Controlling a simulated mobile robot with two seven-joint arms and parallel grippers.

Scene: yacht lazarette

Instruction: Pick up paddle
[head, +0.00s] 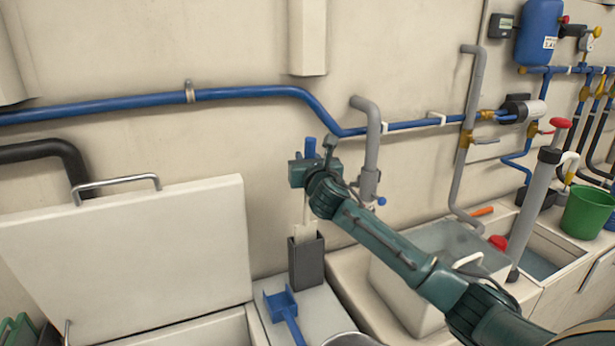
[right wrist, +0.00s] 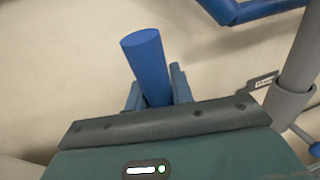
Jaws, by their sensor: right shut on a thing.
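The paddle (head: 305,231) stands upright, with a blue handle on top and a pale lower part that goes into a dark grey open-topped holder (head: 306,265). Its lower end is hidden inside the holder. My right gripper (head: 305,172) is shut around the blue handle, whose top sticks up above the fingers. In the right wrist view the round blue paddle handle (right wrist: 148,62) rises between the two fingers. My left gripper is not in view.
A blue scoop (head: 283,304) lies just in front of the holder. A raised white hatch lid (head: 130,260) stands at left. Blue piping (head: 240,93) and a grey pipe (head: 371,145) run along the wall behind. A lidded box (head: 400,290) is below my right arm.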

